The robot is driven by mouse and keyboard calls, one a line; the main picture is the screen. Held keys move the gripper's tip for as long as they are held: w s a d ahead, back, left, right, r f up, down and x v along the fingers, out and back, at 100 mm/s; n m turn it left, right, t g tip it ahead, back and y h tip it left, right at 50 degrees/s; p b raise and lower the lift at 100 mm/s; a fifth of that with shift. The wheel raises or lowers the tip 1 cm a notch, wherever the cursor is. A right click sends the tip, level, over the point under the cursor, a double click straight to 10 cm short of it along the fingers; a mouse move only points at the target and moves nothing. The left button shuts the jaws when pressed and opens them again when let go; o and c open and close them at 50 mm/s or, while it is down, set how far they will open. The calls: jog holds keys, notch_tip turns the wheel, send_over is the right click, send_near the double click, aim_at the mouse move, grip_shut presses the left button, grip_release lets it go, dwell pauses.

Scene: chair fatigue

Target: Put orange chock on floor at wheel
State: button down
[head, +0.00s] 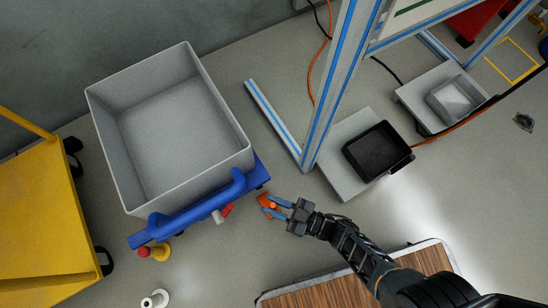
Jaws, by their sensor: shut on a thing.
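The orange chock (267,203) is between the fingers of my gripper (272,208), which is shut on it. The chock is just right of the blue dolly frame (190,214) that carries a grey bin. My fingers hide part of the chock. I cannot tell whether the chock touches the floor (220,260) or hangs a little above it. A dark wheel (262,185) shows in part at the right corner of the blue frame, near the chock.
The large grey bin (118,173) is empty. A yellow cart (40,230) stands at left. A black tray (378,150) sits on a grey plate by the blue-striped frame (335,90). A wood-topped surface (330,292) is at the bottom.

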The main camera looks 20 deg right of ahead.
jog(key=shift+f, duration=0.5)
jog(key=shift+r, duration=0.15)
jog(key=c, duration=0.9)
grip_release()
jog(key=shift+s, duration=0.1)
